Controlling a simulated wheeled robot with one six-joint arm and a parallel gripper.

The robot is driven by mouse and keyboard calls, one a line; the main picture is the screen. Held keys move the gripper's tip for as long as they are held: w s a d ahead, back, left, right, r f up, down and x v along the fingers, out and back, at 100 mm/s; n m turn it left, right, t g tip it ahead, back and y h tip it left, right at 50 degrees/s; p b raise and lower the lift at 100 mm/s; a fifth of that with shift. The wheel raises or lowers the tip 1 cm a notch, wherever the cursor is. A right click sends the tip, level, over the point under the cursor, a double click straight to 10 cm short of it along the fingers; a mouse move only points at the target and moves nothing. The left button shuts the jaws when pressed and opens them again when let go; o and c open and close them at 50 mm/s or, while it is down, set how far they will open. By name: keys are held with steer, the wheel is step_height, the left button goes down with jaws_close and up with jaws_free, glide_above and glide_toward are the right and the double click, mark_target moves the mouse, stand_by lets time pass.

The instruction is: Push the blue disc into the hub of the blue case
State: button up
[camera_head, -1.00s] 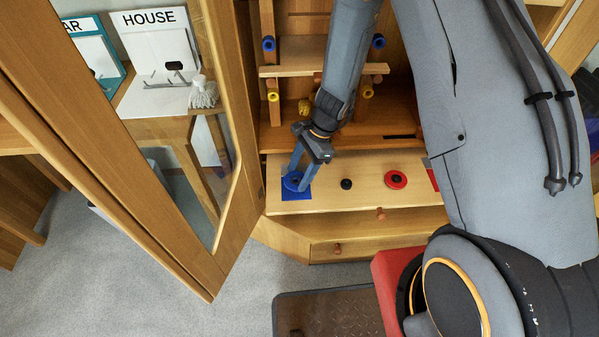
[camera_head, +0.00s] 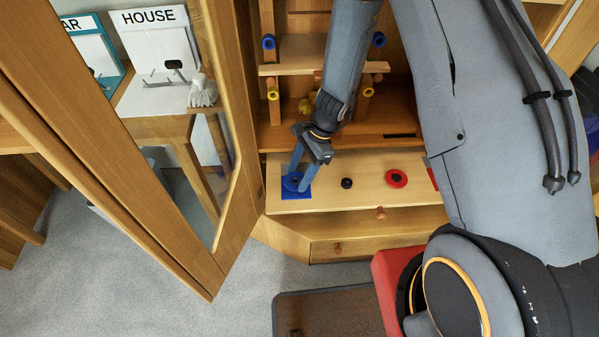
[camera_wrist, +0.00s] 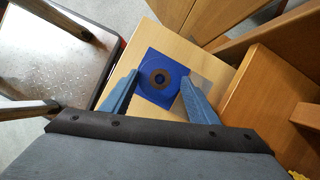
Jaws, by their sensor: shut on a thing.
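The blue disc (camera_head: 288,183) is a ring with a dark centre. It lies over a blue square (camera_head: 297,195) at the left end of a light wooden shelf; the wrist view shows the disc (camera_wrist: 153,88) and the square (camera_wrist: 148,63) from above. My gripper (camera_head: 299,183) reaches down with its two blue-grey fingers at opposite sides of the disc, shut on it. In the wrist view my gripper (camera_wrist: 160,83) has a finger on each side of the disc. I cannot tell a separate blue case or its hub from the blue square.
A small black round piece (camera_head: 347,183) and a red disc (camera_head: 396,179) lie on the light shelf (camera_head: 325,202) to the right. An open glazed door (camera_head: 222,240) stands close on the left. Upright posts with blue and yellow pegs rise behind.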

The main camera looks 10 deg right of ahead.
steer(key=shift+f, duration=0.6)
stand_by(1.1)
steer(key=o, duration=1.1)
steer(key=v, duration=0.7)
steer(key=shift+r, duration=0.4)
steer(key=shift+d, duration=0.1)
